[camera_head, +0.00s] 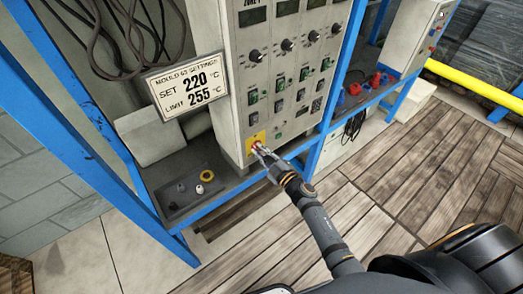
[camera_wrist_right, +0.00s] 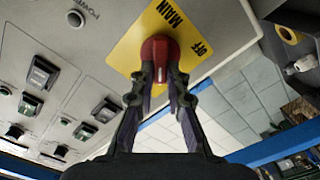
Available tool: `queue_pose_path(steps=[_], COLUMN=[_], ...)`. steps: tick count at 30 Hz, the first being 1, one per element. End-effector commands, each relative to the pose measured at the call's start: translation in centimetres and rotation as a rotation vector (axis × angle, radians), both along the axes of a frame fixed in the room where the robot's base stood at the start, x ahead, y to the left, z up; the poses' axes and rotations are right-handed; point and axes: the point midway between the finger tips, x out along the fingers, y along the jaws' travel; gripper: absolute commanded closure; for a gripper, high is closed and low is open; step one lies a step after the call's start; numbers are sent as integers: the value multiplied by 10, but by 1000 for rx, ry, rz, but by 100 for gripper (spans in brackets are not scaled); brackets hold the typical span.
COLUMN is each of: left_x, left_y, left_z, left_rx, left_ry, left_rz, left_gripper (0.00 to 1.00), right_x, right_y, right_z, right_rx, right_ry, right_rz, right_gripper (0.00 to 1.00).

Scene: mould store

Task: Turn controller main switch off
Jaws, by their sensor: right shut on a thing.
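The grey controller cabinet (camera_head: 232,100) stands on a shelf in a blue frame. Its main switch is a red handle (camera_wrist_right: 159,50) on a yellow plate (camera_wrist_right: 190,18) at the cabinet's lower left corner. The plate also shows in the head view (camera_head: 252,138), and the words MAIN and OFF can be read on it in the wrist view. My right gripper (camera_wrist_right: 160,75) is shut on the red handle, one finger on each side. It also shows in the head view (camera_head: 264,152) and hides part of the handle. My left gripper is not in view.
Green rocker switches (camera_head: 279,83) and black knobs (camera_head: 287,45) cover the panel above. A settings sign (camera_head: 186,86) stands left of the cabinet. A black tray (camera_head: 180,205) with small parts lies on the shelf. A blue post (camera_head: 335,95) rises to the right.

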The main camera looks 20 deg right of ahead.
Motion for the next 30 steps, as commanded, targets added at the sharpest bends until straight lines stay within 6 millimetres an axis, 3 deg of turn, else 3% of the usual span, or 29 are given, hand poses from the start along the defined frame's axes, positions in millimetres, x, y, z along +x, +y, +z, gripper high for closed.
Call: queue_pose_path(steps=[18, 30], left_x=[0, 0], left_y=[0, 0], left_z=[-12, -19], left_rx=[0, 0], left_ry=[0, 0], left_rz=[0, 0], left_gripper=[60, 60], right_x=[-2, -2], right_y=[4, 4], right_z=[-8, -11], right_rx=[-526, -729], right_ry=[-190, -262], right_rz=[1, 1], right_gripper=[100, 100])
